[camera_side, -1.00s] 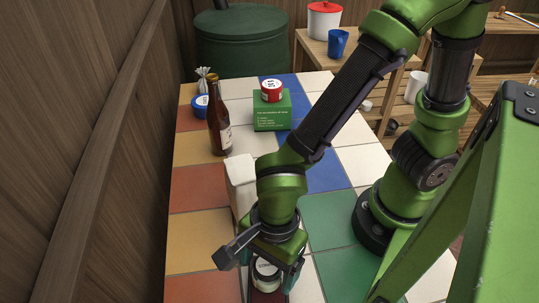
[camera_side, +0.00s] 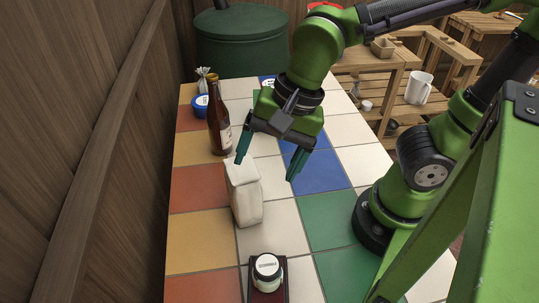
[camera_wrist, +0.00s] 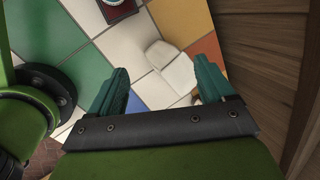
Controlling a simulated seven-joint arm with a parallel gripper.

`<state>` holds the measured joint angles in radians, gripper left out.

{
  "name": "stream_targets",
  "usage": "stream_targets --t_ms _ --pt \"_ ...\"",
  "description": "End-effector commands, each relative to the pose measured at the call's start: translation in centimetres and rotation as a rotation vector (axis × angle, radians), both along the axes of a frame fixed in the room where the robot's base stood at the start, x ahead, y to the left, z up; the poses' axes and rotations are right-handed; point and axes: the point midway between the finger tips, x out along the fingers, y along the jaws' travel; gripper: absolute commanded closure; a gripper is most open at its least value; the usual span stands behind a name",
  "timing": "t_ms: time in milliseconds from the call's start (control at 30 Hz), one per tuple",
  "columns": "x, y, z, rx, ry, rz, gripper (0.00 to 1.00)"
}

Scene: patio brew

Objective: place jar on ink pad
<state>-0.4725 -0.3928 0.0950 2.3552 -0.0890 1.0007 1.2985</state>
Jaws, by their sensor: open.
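The jar (camera_side: 266,268), with a white lid and dark lettering, stands upright on the dark red ink pad (camera_side: 257,296) at the front of the tiled table. In the wrist view a dark red edge of the ink pad (camera_wrist: 118,14) shows at the top, with part of the jar (camera_wrist: 112,2) cut off by the frame. My gripper (camera_side: 267,169) is open and empty, raised above the middle of the table, well apart from the jar. Its teal fingers (camera_wrist: 161,90) are spread in the wrist view.
A white carton-like block (camera_side: 245,193) stands below and near my gripper. A brown bottle (camera_side: 219,125) and a blue-lidded tub (camera_side: 200,105) are at the back left. A wooden wall (camera_side: 90,170) borders the left side.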

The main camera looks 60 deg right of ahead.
Motion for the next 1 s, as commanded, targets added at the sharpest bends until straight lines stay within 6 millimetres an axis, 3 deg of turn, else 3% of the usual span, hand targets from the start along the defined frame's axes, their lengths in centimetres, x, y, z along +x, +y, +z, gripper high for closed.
stream_targets --t_ms 33,200,400,600,1000 --pt "0.8 -1.9 0.8 -0.009 -0.073 0.056 0.18" --pt "2.3 -7.5 2.6 -0.124 -0.31 0.308 0.18" --pt "2.4 -12.0 4.0 -0.299 -0.488 0.519 0.18" --pt "2.3 -13.4 4.3 -0.376 -0.539 0.601 0.18" --pt "2.3 -13.3 4.3 -0.377 -0.539 0.607 0.18"
